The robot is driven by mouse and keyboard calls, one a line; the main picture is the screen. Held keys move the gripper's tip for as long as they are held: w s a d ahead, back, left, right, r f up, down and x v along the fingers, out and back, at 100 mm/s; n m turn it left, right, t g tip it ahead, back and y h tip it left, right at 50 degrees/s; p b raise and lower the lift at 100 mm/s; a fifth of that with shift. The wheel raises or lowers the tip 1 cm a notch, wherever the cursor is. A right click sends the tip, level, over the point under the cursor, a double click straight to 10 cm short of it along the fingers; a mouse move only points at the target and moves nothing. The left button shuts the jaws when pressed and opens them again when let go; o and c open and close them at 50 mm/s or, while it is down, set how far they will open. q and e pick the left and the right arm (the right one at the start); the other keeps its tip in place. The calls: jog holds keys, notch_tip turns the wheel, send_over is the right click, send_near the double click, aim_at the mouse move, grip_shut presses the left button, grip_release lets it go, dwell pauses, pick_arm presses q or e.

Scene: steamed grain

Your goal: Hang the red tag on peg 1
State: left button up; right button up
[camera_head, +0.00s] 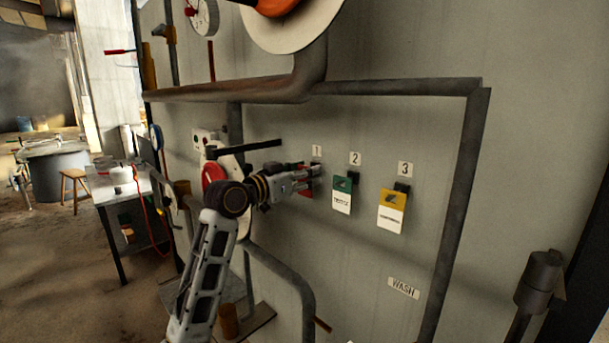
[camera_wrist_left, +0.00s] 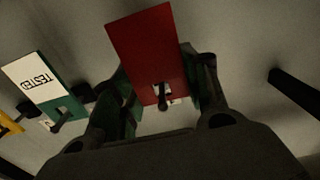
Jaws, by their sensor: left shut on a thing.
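The red tag (camera_wrist_left: 146,48) fills the middle of the left wrist view, between the fingers of my left gripper (camera_wrist_left: 165,95). My left gripper (camera_head: 312,180) is shut on it by the wall, just below the "1" label (camera_head: 317,151). In the head view the fingers hide most of the red tag (camera_head: 307,193). In the wrist view a dark peg end, peg 1 (camera_wrist_left: 164,101), shows at the tag's hole. It looks to pass through the hole, but the depth is hard to tell. My right gripper is not in view.
A green-and-white tag (camera_head: 342,195) hangs under label 2 and a yellow-and-white tag (camera_head: 392,211) under label 3. A dark lever bar (camera_head: 250,147) juts out left of peg 1. Pipes (camera_head: 462,190) frame the panel.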

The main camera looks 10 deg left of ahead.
pick_arm(q)
jog(key=o, duration=1.1)
jog(key=shift+v, duration=6)
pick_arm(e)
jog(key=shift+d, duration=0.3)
pick_arm(q)
jog(key=shift+f, duration=0.15)
